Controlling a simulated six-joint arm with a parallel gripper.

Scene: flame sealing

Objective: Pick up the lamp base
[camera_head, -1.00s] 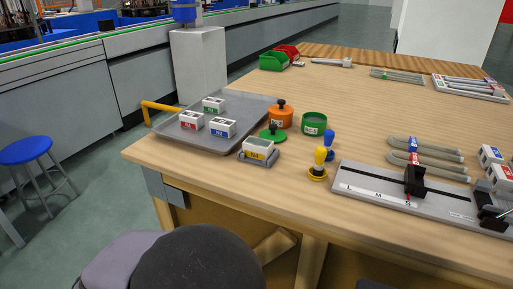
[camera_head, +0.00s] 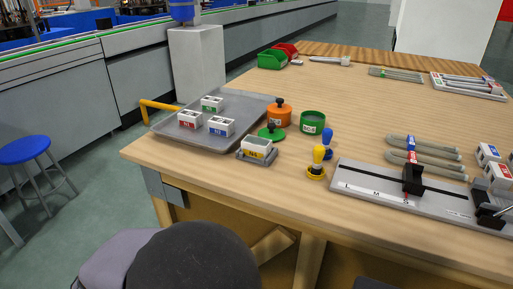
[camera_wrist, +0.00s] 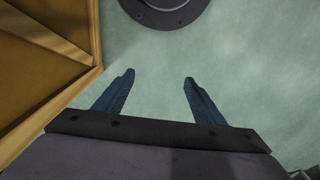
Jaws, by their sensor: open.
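No object in view is clearly recognisable as the lamp base. Candidates on the table are an orange round pot with a black-knobbed lid (camera_head: 279,115), an open green round pot (camera_head: 312,122), and a white block with a yellow label on a grey holder (camera_head: 257,150). A yellow-knobbed piece (camera_head: 317,162) and a blue-knobbed piece (camera_head: 327,143) stand to their right. My gripper (camera_wrist: 159,78) is open and empty in the wrist view, its two blue fingers apart over the green floor. It touches nothing visible there.
A grey tray (camera_head: 172,136) holds several labelled white blocks. A green lid (camera_head: 271,133) lies near the orange pot. A grey rail fixture (camera_head: 375,188) lies along the front right. Wooden table framing (camera_wrist: 45,65) is left in the wrist view. The table's middle is clear.

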